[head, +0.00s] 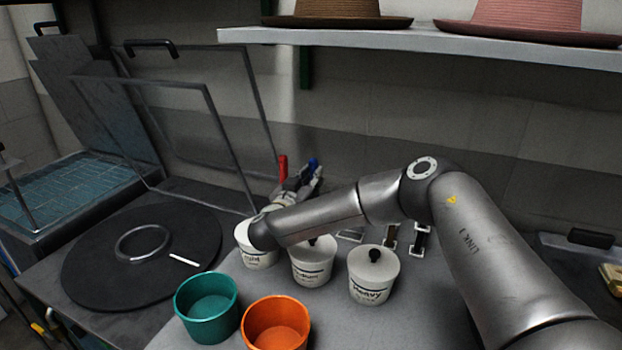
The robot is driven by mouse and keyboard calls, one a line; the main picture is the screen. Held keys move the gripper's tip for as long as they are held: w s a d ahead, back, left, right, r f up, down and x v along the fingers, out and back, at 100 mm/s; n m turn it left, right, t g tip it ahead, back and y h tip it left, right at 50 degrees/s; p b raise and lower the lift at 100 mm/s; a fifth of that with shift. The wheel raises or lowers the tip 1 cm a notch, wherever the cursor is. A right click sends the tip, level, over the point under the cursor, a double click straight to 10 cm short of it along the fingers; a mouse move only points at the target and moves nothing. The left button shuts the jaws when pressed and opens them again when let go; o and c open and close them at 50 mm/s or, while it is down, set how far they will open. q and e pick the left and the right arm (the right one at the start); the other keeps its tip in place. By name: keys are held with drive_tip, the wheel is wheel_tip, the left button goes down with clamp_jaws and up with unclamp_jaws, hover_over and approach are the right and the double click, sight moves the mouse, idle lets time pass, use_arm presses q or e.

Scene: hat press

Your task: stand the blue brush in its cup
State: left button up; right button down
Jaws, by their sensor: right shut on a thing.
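My right gripper (311,175) is at the back of the grey table, beyond the white pots. It is shut on a blue thing (313,163), which seems to be the blue brush; only a small piece shows at the fingertips. A red upright piece (283,167), perhaps another brush, stands just left of the gripper. What holds it is hidden behind my arm. A teal cup (208,309) and an orange cup (276,325) stand at the front, both seemingly empty. I cannot tell which cup belongs to the blue brush. My left gripper is not in view.
White lidded pots (374,276) stand in a row under my right forearm. A shelf with hats (350,12) overhangs the back. A black round plate (95,262) with a metal ring (142,243) and open press frames are at left. Small metal holders (420,240) stand behind the pots.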

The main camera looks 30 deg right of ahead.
drive_tip(key=c, duration=1.3)
unclamp_jaws()
drive_tip(key=shift+o, duration=0.2)
wheel_tip(320, 180, up, 10)
